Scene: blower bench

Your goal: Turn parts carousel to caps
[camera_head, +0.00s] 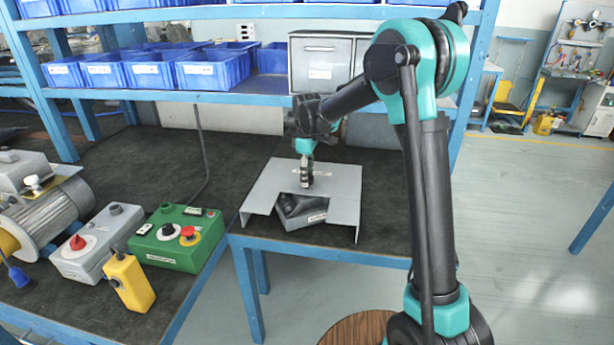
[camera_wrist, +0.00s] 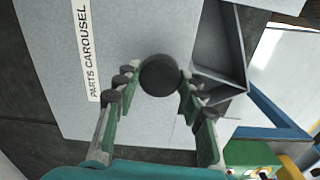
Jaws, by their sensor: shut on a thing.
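The parts carousel (camera_head: 335,185) is a grey metal housing on the right end of the bench. Its label plate (camera_wrist: 85,50) reads PARTS CAROUSEL in the wrist view. A cut-out at its front shows a grey compartment tray (camera_head: 301,214), whose small label is too small to read. The tray's dividers (camera_wrist: 222,60) also show in the wrist view, and the visible compartment looks empty. A dark round knob (camera_wrist: 160,75) stands on the top plate. My gripper (camera_head: 306,181) is above the plate with its fingers shut on the knob; the fingers also show in the wrist view (camera_wrist: 158,88).
A green control box (camera_head: 180,238) with a red button, a grey switch box (camera_head: 85,248) and a yellow pendant (camera_head: 129,283) stand left of the carousel. Blue bins (camera_head: 147,70) and grey drawers (camera_head: 320,62) sit on the shelf above. A blue upright (camera_head: 466,105) stands behind my arm.

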